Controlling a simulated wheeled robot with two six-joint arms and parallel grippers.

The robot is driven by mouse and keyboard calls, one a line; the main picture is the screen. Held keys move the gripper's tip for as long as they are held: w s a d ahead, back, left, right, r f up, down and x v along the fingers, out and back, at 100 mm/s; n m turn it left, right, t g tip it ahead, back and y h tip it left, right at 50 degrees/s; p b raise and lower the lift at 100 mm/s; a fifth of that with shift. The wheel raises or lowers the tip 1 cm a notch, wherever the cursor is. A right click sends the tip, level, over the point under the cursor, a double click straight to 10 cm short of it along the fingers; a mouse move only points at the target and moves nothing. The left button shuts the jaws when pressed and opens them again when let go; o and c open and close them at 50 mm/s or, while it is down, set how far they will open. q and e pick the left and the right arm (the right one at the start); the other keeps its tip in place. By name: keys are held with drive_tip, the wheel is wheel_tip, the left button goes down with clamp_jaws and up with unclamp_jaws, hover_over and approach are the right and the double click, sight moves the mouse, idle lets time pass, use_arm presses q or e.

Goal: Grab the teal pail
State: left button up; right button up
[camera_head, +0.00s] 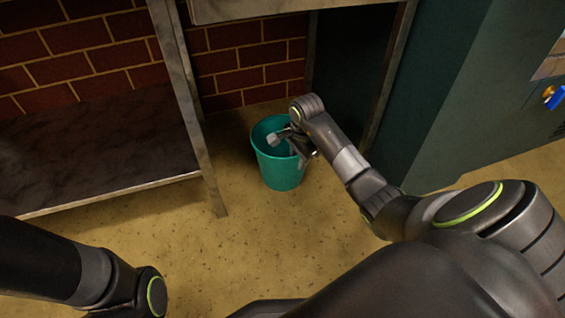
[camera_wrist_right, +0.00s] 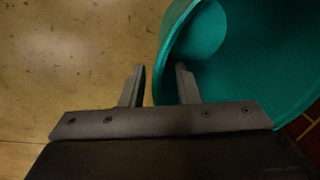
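The teal pail (camera_head: 282,174) stands upright on the floor, below the head camera, between a shelf unit and a dark green cabinet. My right gripper (camera_head: 287,146) is at the pail's near right rim. In the right wrist view the pail (camera_wrist_right: 262,60) fills the upper right. There the right gripper (camera_wrist_right: 160,80) is open, with one finger outside the pail and the other over its inside, the wall between them. A gap shows beside the wall, so I see no firm grip. My left arm shows at lower left, but its gripper is out of view.
A metal shelf unit (camera_head: 90,150) with an upright leg stands left of the pail. A dark green cabinet (camera_head: 440,90) stands to the right. A red brick wall (camera_head: 245,60) is behind. The speckled floor (camera_head: 215,255) in front of the pail is clear.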

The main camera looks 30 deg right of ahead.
sight(297, 162)
drive_tip(key=f, duration=0.1)
drive_tip(key=f+b, duration=0.2)
drive_tip(key=shift+w+f, duration=0.15)
drive_tip(key=shift+w, duration=0.15)
clamp_jaws()
idle(1.2)
